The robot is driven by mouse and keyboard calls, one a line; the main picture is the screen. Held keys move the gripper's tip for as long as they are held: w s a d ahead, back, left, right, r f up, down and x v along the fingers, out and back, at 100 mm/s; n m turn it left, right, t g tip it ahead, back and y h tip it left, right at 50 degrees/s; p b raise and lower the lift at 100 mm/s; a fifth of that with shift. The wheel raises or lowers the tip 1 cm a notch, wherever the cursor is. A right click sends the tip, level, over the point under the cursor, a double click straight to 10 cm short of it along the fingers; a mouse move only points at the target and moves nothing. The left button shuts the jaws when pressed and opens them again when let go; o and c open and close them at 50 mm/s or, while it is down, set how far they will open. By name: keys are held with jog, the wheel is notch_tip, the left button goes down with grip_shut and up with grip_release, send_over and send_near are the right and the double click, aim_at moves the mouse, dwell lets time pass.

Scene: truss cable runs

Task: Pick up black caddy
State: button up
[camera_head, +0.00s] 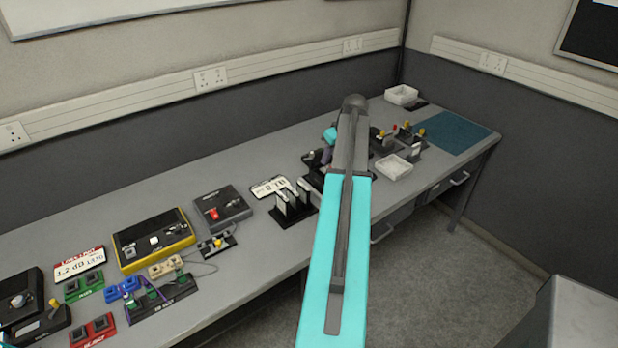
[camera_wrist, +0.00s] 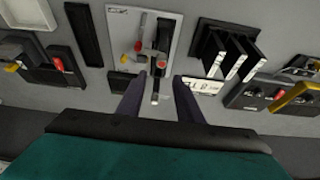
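The black caddy seems to be the upright slotted black holder (camera_head: 293,211), left of my arm on the grey workbench in the head view. In the wrist view the caddy (camera_wrist: 213,42) stands right of my fingers, its pale-edged dividers slanting. My gripper (camera_wrist: 160,82) is open, with two dark fingers apart and nothing clearly held. Beyond the fingertips, a pale plate (camera_wrist: 127,23) carries a black and grey lever fixture (camera_wrist: 160,58). I cannot tell how far the fingertips are from it. In the head view my arm hides most of the gripper area.
A white tray (camera_head: 394,167) and fixtures with yellow and red knobs stand right of my arm. A license plate (camera_head: 268,187) lies behind the caddy. A box with a red button (camera_head: 221,209) and a yellow-edged box (camera_head: 153,240) stand farther left. A blue mat (camera_head: 452,133) is clear.

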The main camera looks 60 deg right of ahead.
jog(key=shift+w, duration=0.45)
jog(key=shift+w, duration=0.15)
jog(key=p, duration=0.3)
send_over(321, 175)
jog(key=s+a, duration=0.2)
notch_tip(321, 175, down, 8)
jog(key=shift+p+x, duration=1.15)
jog(key=shift+x, duration=0.25)
jog(key=shift+p+x, duration=0.35)
jog(key=shift+x, duration=0.8)
jog(key=shift+s, duration=0.15)
jog(key=c, duration=0.8)
